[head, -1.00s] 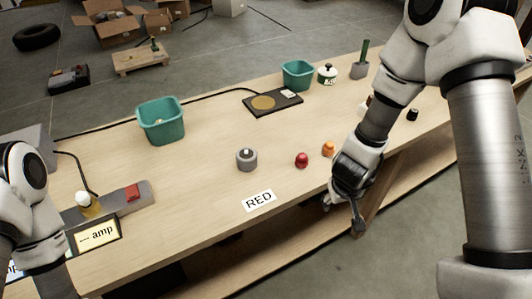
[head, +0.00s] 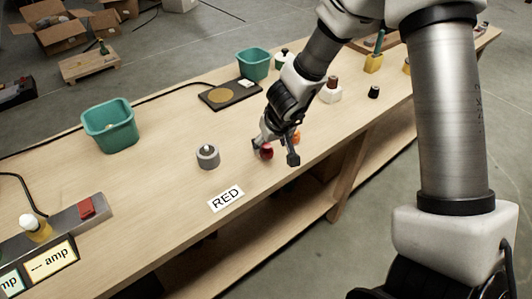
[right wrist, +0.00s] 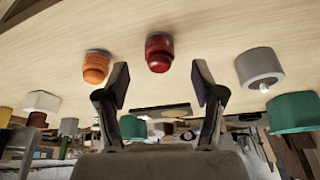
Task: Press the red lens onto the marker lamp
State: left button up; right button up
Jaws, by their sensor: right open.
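The red lens (head: 266,152) stands on the workbench near its front edge. It also shows in the right wrist view (right wrist: 159,53), ahead of and between my right fingertips. The marker lamp (head: 208,156), a grey round base with a small pale bulb on top, stands to its left; in the right wrist view the lamp (right wrist: 260,68) is at the right. My right gripper (head: 275,151) is open and empty, its fingers on either side of the red lens in the head view; contact cannot be told. My left gripper is out of view.
An orange lens (head: 297,136) stands close behind my right gripper. A RED label (head: 226,198) lies in front of the lamp. Bench around the lamp is clear.

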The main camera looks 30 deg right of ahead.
aim_at(268, 148)
jog(key=shift+s, duration=0.1)
jog(key=b+x, duration=0.3)
jog(key=x, duration=0.2)
jog(key=shift+w+d, duration=0.1)
jog(key=shift+w, duration=0.2)
jog(key=shift+s+r, duration=0.1)
jog(key=c, duration=1.1)
